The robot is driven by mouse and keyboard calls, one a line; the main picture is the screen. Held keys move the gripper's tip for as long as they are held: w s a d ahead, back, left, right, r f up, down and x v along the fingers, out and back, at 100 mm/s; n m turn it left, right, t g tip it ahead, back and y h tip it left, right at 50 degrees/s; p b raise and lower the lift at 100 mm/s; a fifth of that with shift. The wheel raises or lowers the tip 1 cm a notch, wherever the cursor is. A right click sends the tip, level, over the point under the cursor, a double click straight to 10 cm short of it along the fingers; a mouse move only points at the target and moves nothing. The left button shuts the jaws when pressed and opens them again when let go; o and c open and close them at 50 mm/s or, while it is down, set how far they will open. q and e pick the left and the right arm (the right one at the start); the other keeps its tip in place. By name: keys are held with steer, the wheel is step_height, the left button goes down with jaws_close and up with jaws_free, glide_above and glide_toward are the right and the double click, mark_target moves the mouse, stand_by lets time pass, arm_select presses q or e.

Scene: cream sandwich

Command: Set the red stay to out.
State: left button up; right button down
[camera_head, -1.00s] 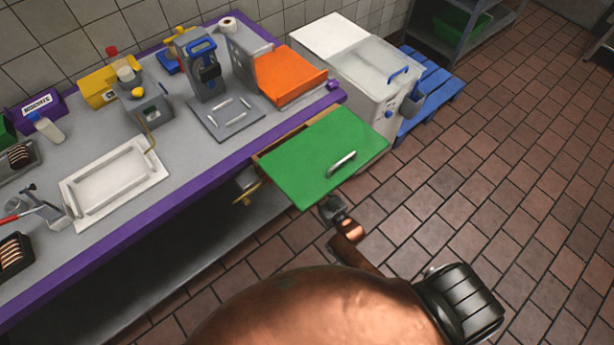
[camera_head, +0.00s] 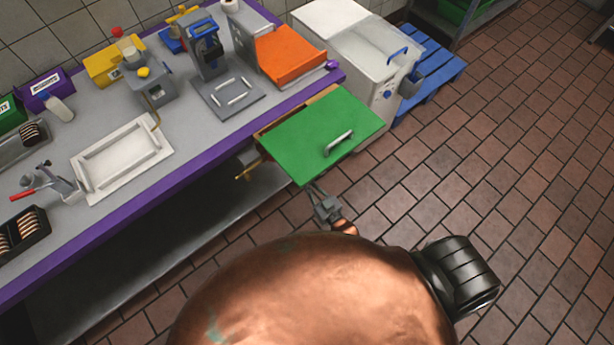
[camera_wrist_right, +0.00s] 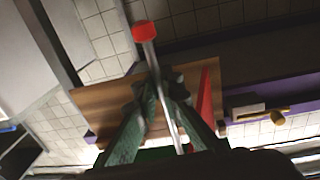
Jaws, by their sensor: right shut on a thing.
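A metal rod with a red end (camera_wrist_right: 145,33) runs between the fingers of my right gripper (camera_wrist_right: 158,90) in the right wrist view; it looks like the red stay. The fingers are shut on the rod, below the red end. A separate red strip (camera_wrist_right: 205,97) shows to the right of the fingers. In the head view my right gripper (camera_head: 318,191) is at the near edge of the green panel (camera_head: 310,140), its tips partly hidden by the panel. The stay is hidden in the head view. My left gripper is not in view.
A wooden underside (camera_wrist_right: 100,103) lies behind the fingers. A brass knob (camera_wrist_right: 277,118) is to their right. The purple-edged counter (camera_head: 215,143) is to the left, with a lower shelf (camera_head: 130,255). A white chest (camera_head: 375,75) stands beyond the panel. The tiled floor at right is clear.

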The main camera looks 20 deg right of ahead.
steer(key=shift+s+d+f, duration=0.1)
steer(key=shift+s+d, duration=0.1)
steer(key=shift+s, duration=0.05)
steer(key=c, duration=2.4)
jaws_free()
steer(key=o, duration=0.3)
steer(key=shift+a, duration=0.2)
steer(key=s+d, duration=0.2)
steer(key=s, duration=0.9)
steer(key=shift+s, duration=0.4)
steer(key=shift+d, duration=0.1)
